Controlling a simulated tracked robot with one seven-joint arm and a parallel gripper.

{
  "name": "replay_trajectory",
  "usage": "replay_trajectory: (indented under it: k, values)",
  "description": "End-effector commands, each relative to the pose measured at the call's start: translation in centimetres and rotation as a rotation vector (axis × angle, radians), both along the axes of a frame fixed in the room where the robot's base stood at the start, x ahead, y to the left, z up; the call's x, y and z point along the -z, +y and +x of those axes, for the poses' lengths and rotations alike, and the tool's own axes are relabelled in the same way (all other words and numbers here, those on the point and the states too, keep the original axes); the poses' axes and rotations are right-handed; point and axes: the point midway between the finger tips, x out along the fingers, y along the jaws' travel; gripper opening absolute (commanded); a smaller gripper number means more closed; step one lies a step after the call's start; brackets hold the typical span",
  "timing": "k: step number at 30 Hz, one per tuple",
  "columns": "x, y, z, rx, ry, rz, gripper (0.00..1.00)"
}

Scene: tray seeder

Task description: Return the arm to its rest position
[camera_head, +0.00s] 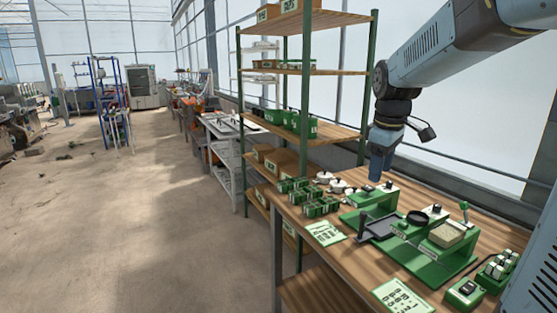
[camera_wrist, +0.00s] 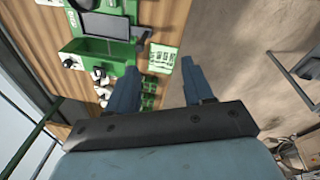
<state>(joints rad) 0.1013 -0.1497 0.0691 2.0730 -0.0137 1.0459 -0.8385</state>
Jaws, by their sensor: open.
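My gripper (camera_head: 376,172) hangs from my arm above the workbench, pointing down, near the back of the green tray seeder (camera_head: 440,268). In the wrist view my gripper (camera_wrist: 158,66) shows two blue fingers spread apart with nothing between them. The seeder also shows in the wrist view (camera_wrist: 100,52), with its dark tray (camera_wrist: 103,18). In the head view the dark tray (camera_head: 378,228) sits at the seeder's left end.
The wooden bench (camera_head: 345,262) carries green packs (camera_head: 320,206), small white-and-dark items, printed cards (camera_head: 325,233) and a green control box (camera_head: 464,293). A shelf rack (camera_head: 307,120) stands behind, left of my arm. The floor (camera_head: 150,220) at left is largely open.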

Motion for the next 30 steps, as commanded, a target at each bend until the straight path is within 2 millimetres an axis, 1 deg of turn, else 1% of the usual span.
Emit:
replay_trajectory:
  k: [1,8,12,14,18,21,24,27,30]
  values:
    - [-0.5,0.2,-1.4,0.041,-0.024,0.006,0.52]
    - [-1.5,0.8,-7.3,0.256,-0.118,0.057,0.52]
    - [-1.5,1.1,-10.7,0.384,-0.171,0.100,0.52]
    - [-1.4,1.1,-12.2,0.437,-0.194,0.122,0.52]
    - [-0.9,1.3,-15.4,0.562,-0.245,0.178,0.52]
    - [-0.4,1.4,-17.4,0.641,-0.274,0.219,0.52]
    - [0.2,1.4,-18.8,0.702,-0.295,0.253,0.52]
    - [0.5,1.5,-19.7,0.741,-0.307,0.277,0.52]
    - [0.7,1.5,-20.1,0.762,-0.313,0.289,0.52]
